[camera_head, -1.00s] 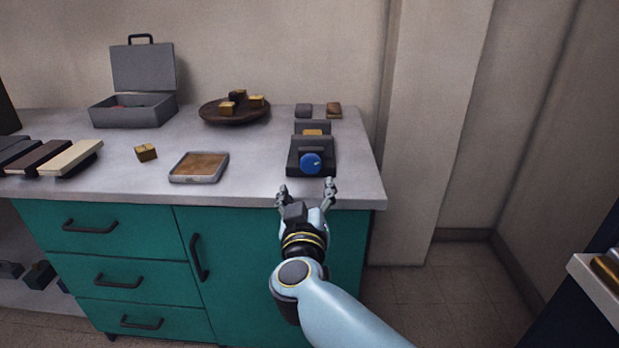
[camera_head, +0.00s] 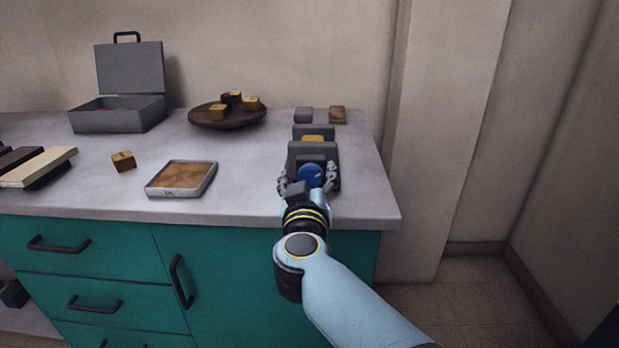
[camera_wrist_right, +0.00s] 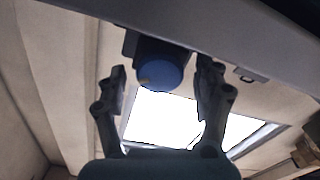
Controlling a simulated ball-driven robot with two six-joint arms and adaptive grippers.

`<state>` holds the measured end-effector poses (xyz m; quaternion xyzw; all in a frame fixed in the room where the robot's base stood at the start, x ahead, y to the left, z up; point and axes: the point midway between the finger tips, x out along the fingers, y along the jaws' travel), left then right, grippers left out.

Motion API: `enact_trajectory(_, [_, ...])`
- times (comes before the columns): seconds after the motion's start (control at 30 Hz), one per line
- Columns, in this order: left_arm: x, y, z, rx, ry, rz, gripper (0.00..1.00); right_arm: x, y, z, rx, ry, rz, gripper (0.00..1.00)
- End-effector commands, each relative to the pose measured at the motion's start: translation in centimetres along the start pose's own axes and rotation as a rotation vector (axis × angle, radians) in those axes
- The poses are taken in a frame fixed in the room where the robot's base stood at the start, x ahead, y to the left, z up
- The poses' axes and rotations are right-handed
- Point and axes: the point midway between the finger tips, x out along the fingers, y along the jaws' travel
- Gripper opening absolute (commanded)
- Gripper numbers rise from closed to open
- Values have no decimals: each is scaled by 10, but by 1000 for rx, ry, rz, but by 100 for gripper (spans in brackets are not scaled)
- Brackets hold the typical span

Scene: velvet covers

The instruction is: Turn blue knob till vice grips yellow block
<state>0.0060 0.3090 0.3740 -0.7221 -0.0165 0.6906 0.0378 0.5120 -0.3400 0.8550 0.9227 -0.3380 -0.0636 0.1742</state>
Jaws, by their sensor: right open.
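The blue knob (camera_head: 311,175) is on the near face of the dark grey vice (camera_head: 313,150), close to the counter's front edge. The yellow block (camera_head: 313,139) shows between the vice's two jaws; whether both jaws touch it I cannot tell. My right gripper (camera_head: 308,181) is open, with one finger on each side of the knob. In the right wrist view the knob (camera_wrist_right: 162,76) hangs between the two spread fingers (camera_wrist_right: 160,88), with a yellow mark on its face. I see a gap on each side. My left gripper is not in view.
The grey counter (camera_head: 255,190) holds a shallow tray (camera_head: 182,178), a small yellow-brown cube (camera_head: 123,161), a round dark plate (camera_head: 228,118) with several cubes, and an open grey case (camera_head: 118,115). Two small blocks, grey (camera_head: 303,115) and brown (camera_head: 337,115), lie behind the vice.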

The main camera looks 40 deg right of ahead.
Motion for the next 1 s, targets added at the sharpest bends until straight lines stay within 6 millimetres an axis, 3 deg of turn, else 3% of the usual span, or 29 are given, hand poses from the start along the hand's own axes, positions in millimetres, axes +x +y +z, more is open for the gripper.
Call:
enact_trajectory(0.07, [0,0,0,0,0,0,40,0,0,0,0,0,0,61])
enact_trajectory(0.43, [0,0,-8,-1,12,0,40,0,0,0,0,0,0,12])
enact_trajectory(0.67, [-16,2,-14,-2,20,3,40,0,2,-4,74,-1,0,12])
enact_trajectory(1.0, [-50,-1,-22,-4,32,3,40,0,2,-3,402,-1,0,12])
